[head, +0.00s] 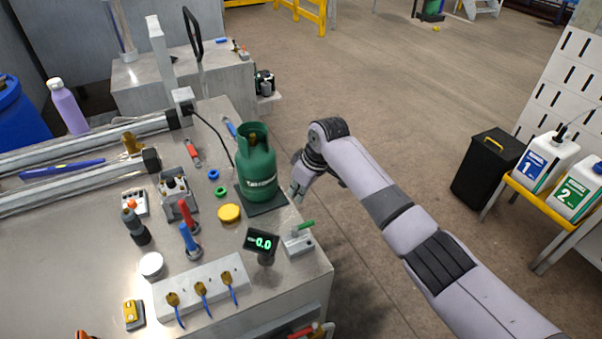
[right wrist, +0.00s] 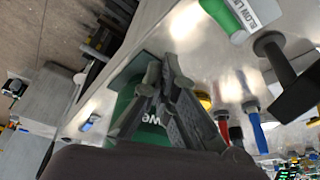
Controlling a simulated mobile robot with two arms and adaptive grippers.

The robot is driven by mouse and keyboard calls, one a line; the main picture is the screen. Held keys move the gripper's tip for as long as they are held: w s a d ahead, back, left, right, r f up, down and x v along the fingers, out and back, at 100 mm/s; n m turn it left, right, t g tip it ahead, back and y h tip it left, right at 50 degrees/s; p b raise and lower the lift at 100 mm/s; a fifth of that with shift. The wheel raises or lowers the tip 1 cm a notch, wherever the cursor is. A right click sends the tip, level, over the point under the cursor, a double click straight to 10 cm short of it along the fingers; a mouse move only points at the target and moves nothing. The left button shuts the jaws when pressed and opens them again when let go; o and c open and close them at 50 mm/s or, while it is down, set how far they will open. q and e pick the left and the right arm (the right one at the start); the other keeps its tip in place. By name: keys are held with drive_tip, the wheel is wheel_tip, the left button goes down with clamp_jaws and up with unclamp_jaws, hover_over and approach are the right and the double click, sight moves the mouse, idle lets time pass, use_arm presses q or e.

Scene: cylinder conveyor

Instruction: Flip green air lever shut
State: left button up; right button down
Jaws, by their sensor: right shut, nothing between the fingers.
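The green air lever (head: 306,226) sits on a small light-grey valve block (head: 298,244) at the table's right front corner. In the right wrist view the green lever (right wrist: 222,14) shows at the top, beside a white label reading "BLOW LIN", partly cut off. My right gripper (head: 298,193) is shut and empty, pointing down by the table's right edge, just right of the green gas cylinder (head: 257,172) and behind the lever, apart from it. In the right wrist view its fingers (right wrist: 162,65) are together, over part of the cylinder. My left gripper is not in view.
The display reading 0.0 (head: 262,242) stands just left of the valve block. A yellow disc (head: 229,213), red and blue handles and a white block with several brass fittings (head: 202,285) crowd the table to the left. Open floor (head: 370,270) lies right of the table.

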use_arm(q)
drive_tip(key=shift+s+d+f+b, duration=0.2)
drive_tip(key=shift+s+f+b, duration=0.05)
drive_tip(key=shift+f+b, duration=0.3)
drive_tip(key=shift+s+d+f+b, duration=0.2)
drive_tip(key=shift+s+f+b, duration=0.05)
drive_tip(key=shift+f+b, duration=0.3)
use_arm(e)
drive_tip(key=s+v, duration=0.2)
drive_tip(key=v, duration=0.6)
drive_tip(key=shift+a+r, duration=0.25)
drive_tip(key=shift+r, duration=0.1)
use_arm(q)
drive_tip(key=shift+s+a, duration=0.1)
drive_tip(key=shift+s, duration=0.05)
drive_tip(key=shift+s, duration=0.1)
use_arm(e)
drive_tip(key=shift+f, duration=0.1)
